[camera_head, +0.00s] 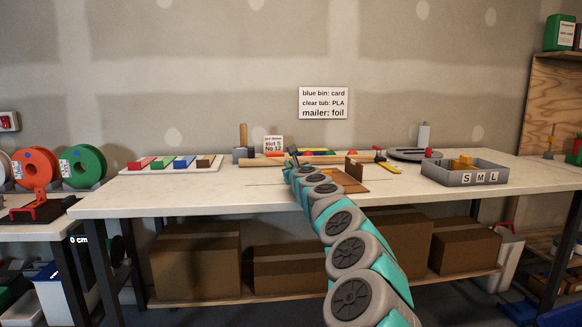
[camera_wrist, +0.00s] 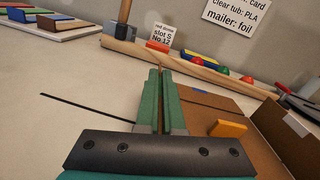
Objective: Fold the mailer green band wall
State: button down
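The cardboard mailer (camera_head: 348,187) lies on the white workbench, and one brown wall (camera_head: 354,170) stands up at its right side. In the wrist view the mailer (camera_wrist: 205,106) lies right of my gripper, with its raised wall (camera_wrist: 285,135) at the far right. A blue band (camera_wrist: 200,92) marks its far edge, and an orange tab (camera_wrist: 228,128) stands on it. I cannot make out a green band; my fingers cover the mailer's left part. My gripper (camera_wrist: 160,72) has its green fingers together, with nothing visible between them. In the head view my gripper (camera_head: 291,158) is at the mailer's left.
A long wooden rod (camera_wrist: 205,68) lies behind the mailer, with red and green pieces beyond. A grey tray (camera_head: 464,173) marked S M L stands right. A board with coloured blocks (camera_head: 172,164) lies left. The bench's front left (camera_head: 190,193) is clear.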

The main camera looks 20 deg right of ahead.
jog(key=shift+w+a+f+n+b, duration=0.15)
jog(key=shift+a+n+b, duration=0.3)
jog(key=shift+n, duration=0.5)
jog(key=shift+a+f+n+b, duration=0.3)
jog(key=shift+a+n+b, duration=0.15)
jog(key=shift+n, duration=0.45)
jog(key=shift+w+a+f+n+b, duration=0.15)
jog(key=shift+a+n+b, duration=0.3)
jog(key=shift+n, duration=0.5)
jog(key=c, duration=1)
grip_release()
jog(key=shift+c, duration=0.2)
jog(key=shift+s, duration=0.1)
jog(key=shift+s+a+f+b, duration=0.1)
jog(key=shift+s+a+b, duration=0.15)
jog(key=shift+s, duration=1)
jog(key=shift+s+a+r+b, duration=0.1)
jog(key=shift+s+a, duration=0.1)
jog(key=shift+s, duration=1.1)
jog(key=shift+s+a+f+b, duration=0.1)
jog(key=shift+s+a+b, duration=0.15)
jog(key=shift+s, duration=1)
